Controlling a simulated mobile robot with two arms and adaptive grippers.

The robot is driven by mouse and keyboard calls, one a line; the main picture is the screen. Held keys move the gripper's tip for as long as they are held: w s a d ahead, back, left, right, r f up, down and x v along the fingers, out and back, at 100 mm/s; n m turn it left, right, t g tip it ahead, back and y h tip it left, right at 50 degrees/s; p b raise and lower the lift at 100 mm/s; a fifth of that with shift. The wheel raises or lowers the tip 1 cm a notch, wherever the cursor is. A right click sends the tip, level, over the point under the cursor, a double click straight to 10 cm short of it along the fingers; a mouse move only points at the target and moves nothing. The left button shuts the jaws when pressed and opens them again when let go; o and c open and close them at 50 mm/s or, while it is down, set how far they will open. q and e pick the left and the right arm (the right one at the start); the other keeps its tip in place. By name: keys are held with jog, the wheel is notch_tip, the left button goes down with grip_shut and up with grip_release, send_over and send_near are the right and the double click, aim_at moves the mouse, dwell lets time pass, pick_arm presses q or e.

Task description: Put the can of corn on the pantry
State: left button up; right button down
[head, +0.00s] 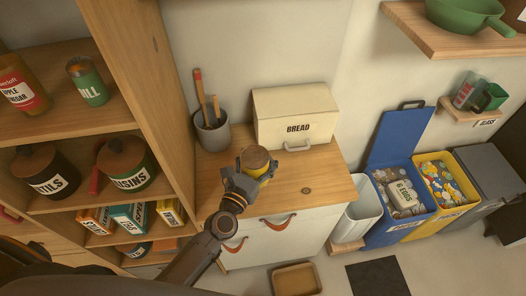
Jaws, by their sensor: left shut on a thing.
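My left gripper (247,177) is shut on a yellow can with a tan top, which I take to be the can of corn (257,160). It shows over the wooden counter, in front of the bread box; I cannot tell whether the can touches the counter. The gripper hides part of the can's side, and no label is readable. The pantry (173,117) is an open wooden shelf unit at the left, with jars, cans and boxes on its shelves. My right gripper is not in view.
A cream bread box (296,117) and a grey pot of utensils (212,133) stand at the counter's back. The counter's right part (320,185) is clear. The pantry's side panel stands between its shelves and the counter. Blue (393,205) and yellow bins stand at the right.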

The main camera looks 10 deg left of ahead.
pick_arm(q)
jog(key=w+a+f+b, duration=0.1)
jog(key=w+f+b, duration=0.2)
jog(key=w+a+f+b, duration=0.1)
jog(key=w+f+b, duration=0.2)
jog(key=f+b, duration=0.1)
jog(key=w+a+f+b, duration=0.1)
jog(key=w+f+b, duration=0.2)
jog(key=f, duration=0.1)
jog(key=shift+w+a+f, duration=0.2)
jog(key=shift+w, duration=0.1)
jog(key=shift+s+r, duration=0.1)
jog(key=shift+r, duration=0.05)
jog(key=shift+f+b, duration=0.2)
jog(key=shift+b, duration=0.1)
jog(key=o, duration=1.8)
